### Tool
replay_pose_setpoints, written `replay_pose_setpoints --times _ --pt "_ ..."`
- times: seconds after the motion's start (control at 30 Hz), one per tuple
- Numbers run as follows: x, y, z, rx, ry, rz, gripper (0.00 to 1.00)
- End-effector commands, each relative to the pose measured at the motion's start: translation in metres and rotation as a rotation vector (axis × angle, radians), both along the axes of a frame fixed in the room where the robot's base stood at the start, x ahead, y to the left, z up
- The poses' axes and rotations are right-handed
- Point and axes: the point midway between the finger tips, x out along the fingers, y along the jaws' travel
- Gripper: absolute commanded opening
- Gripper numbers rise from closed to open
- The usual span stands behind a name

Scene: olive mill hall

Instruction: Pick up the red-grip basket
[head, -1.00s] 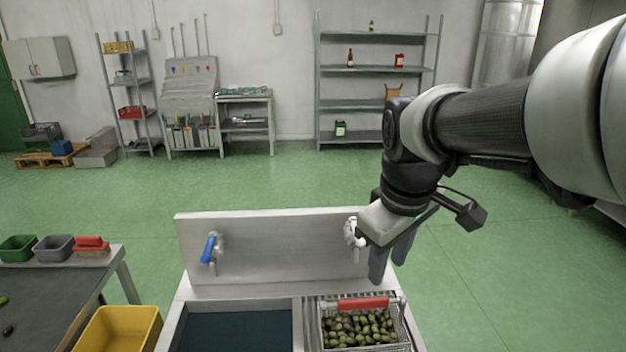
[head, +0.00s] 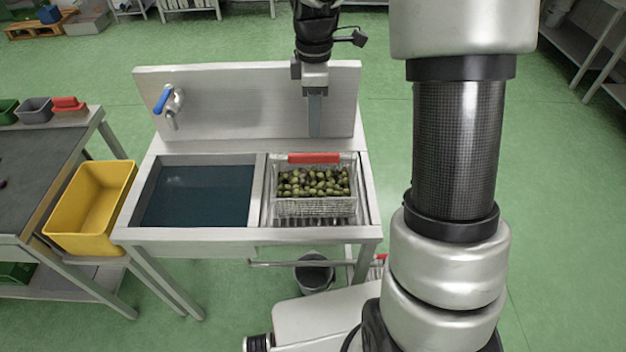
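The wire basket (head: 316,207) with the red grip (head: 314,158) stands on the ribbed drain part at the right of the sink unit. It is filled with green and dark olives (head: 313,183). The red grip lies across the basket's far side. My gripper (head: 315,132) points down above and behind the basket, in front of the sink's backsplash. Its fingers appear in line with the red grip, a little above it in the picture, with no visible contact. I see the fingers edge-on, so the gap between them is hidden.
The water-filled basin (head: 198,195) is left of the basket, with a blue-handled tap (head: 170,102) behind it. A yellow bin (head: 91,207) stands left of the sink, beside a dark-topped table (head: 40,165). A bucket (head: 315,274) is under the sink. The backsplash (head: 235,105) rises close behind my gripper.

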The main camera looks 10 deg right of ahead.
Motion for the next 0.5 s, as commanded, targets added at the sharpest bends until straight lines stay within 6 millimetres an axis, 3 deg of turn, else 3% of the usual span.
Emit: replay_pose_setpoints --times 0.3,0.5 --pt "-0.002 0.0 -0.07 0.0 0.005 -0.001 0.34" --pt "-0.001 0.0 -0.102 0.0 0.003 -0.002 0.34"
